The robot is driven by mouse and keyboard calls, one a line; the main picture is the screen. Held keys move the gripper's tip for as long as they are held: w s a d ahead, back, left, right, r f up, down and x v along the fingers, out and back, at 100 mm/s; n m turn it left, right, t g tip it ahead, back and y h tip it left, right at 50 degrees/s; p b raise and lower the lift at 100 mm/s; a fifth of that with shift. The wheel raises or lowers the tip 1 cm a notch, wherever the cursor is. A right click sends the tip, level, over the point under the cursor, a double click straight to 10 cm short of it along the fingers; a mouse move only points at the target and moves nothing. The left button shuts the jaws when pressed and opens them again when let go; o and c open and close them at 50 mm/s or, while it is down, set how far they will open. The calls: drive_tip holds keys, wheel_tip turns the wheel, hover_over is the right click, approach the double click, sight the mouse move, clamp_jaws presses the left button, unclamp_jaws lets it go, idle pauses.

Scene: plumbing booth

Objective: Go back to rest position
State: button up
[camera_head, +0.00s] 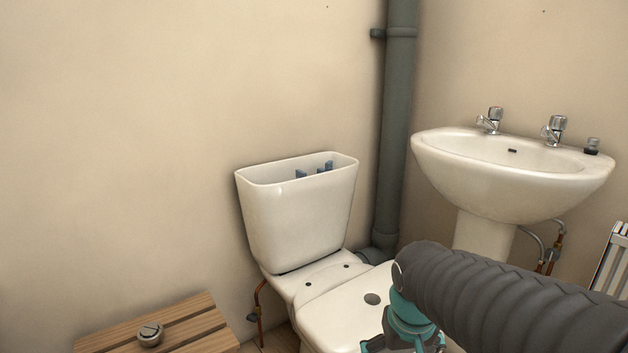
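My arm reaches in from the right edge, with a dark grey ribbed sleeve and a teal wrist. My gripper (402,347) shows only in part at the bottom edge, in front of the toilet (335,312). Its fingertips are cut off by the frame, so I cannot tell whether it is open or holds anything. The toilet's white cistern (298,217) stands without a lid, and blue parts (318,169) show inside it.
A wooden slatted stool (190,335) at the lower left bears a round metal piece (150,334). A white basin (500,180) with two taps and a small dark item (592,147) is at the right. A grey pipe (398,120) stands in the corner. A radiator (612,260) is at the right edge.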

drive_tip(key=s+d+r+t+p, duration=0.1)
drive_tip(key=s+r+t+p, duration=0.1)
drive_tip(key=s+r+p, duration=0.3)
drive_tip(key=shift+s+d+r+m+t, duration=0.2)
drive_tip(key=shift+s+r+m+t, duration=0.15)
drive_tip(key=shift+s+r, duration=1.9)
drive_tip(key=shift+s+f, duration=0.1)
drive_tip(key=shift+f, duration=0.05)
